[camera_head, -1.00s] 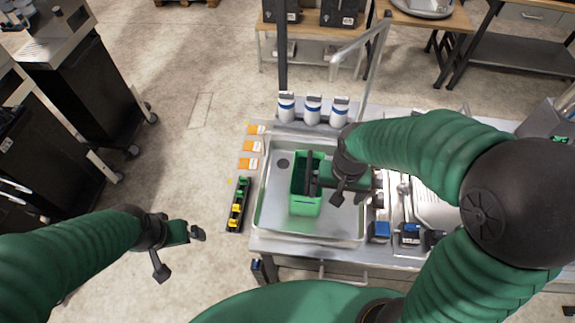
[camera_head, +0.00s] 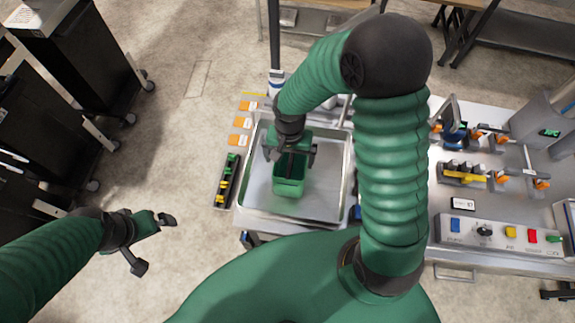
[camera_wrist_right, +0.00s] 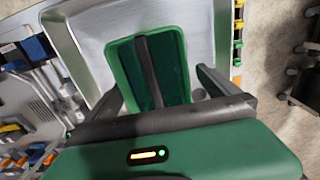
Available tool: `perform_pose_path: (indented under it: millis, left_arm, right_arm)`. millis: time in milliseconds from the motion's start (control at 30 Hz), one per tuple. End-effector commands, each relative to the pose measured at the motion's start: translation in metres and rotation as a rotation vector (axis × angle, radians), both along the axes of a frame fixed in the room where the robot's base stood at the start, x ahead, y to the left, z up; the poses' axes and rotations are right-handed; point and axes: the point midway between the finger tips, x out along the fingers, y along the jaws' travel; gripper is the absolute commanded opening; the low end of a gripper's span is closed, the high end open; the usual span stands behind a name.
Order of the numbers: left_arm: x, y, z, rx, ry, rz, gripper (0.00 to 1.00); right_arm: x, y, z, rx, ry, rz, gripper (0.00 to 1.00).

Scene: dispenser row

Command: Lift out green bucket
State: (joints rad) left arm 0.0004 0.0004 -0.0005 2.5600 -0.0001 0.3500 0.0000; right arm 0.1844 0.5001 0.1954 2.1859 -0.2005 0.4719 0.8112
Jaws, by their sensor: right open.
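The green bucket (camera_head: 289,182) stands in the metal sink basin (camera_head: 321,206), with a dark bar-like handle across its top. It also shows in the right wrist view (camera_wrist_right: 171,62), its open top facing the camera. My right gripper (camera_head: 289,157) is over the far part of the bucket. Its fingers are spread, one to each side of the bucket in the right wrist view; whether they touch it I cannot tell. My left gripper (camera_head: 156,243) hangs over the floor at the left, away from the bucket, with its fingers apart and nothing between them.
A black tray with yellow and green pieces (camera_head: 227,182) lies left of the basin, near several orange items (camera_head: 240,122). My right arm hides part of the table. A control panel with coloured buttons (camera_head: 495,236) is at the right. Black cabinets (camera_head: 98,62) stand at the left.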

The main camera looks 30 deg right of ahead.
Motion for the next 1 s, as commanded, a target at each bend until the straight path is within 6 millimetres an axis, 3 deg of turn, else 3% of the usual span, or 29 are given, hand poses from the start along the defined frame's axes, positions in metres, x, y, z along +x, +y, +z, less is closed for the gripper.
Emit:
perform_pose_path:
  millis: [200,433,1000]
  left_arm:
    - [0.000,0.000,0.008,0.000,-0.001,-0.001,1.00]
    - [0.000,0.000,0.008,0.000,0.000,-0.001,1.00]
    - [0.000,0.000,0.008,0.000,0.000,-0.001,1.00]
  right_arm:
    - [0.002,0.000,-0.031,-0.001,0.002,-0.002,1.00]
    - [0.003,0.004,-0.032,-0.005,-0.001,-0.001,0.99]
    - [0.003,0.000,-0.033,-0.002,-0.001,-0.002,0.24]
